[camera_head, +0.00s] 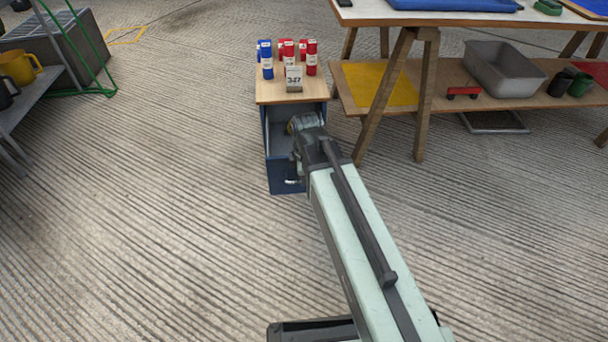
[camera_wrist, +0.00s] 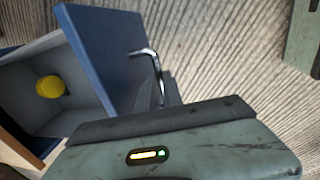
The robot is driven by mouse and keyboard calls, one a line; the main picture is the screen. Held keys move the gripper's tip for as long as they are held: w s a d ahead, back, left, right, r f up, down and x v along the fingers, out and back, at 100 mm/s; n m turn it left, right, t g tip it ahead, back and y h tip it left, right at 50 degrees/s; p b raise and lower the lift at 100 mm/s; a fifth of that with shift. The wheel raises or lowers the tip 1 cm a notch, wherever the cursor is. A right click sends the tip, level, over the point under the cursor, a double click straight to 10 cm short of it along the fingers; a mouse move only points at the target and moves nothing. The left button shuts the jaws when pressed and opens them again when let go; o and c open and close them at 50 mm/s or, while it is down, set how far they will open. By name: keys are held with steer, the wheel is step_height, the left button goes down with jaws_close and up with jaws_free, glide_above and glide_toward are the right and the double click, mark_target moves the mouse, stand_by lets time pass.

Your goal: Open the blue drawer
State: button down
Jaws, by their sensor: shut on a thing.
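The blue drawer (camera_head: 281,178) stands pulled out of a small cabinet with a wooden top (camera_head: 285,97). In the wrist view, the blue drawer front (camera_wrist: 108,48) and its grey, open inside are at the left. A round yellow thing (camera_wrist: 50,87) lies in it. The silver bar handle (camera_wrist: 149,58) sticks out from the front, and its lower end passes behind my gripper housing (camera_wrist: 175,140). My gripper (camera_head: 297,174) is at the drawer front, shut on the handle.
Blue and red cans (camera_head: 287,52) and a number card (camera_head: 294,78) stand on the cabinet. A trestle table (camera_head: 425,18) with a low shelf holding a grey tub (camera_head: 503,70) is close on the right. Shelving (camera_head: 38,85) is at the left. The ribbed floor in front is clear.

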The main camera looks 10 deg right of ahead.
steer(key=c, duration=1.5)
jaws_free()
steer(key=r+p, duration=0.2)
steer(key=s+r+p, duration=0.1)
steer(key=r+p, duration=0.4)
steer(key=shift+s+r+p, duration=0.25)
steer(key=shift+r+p, duration=0.15)
steer(key=shift+f, duration=0.1)
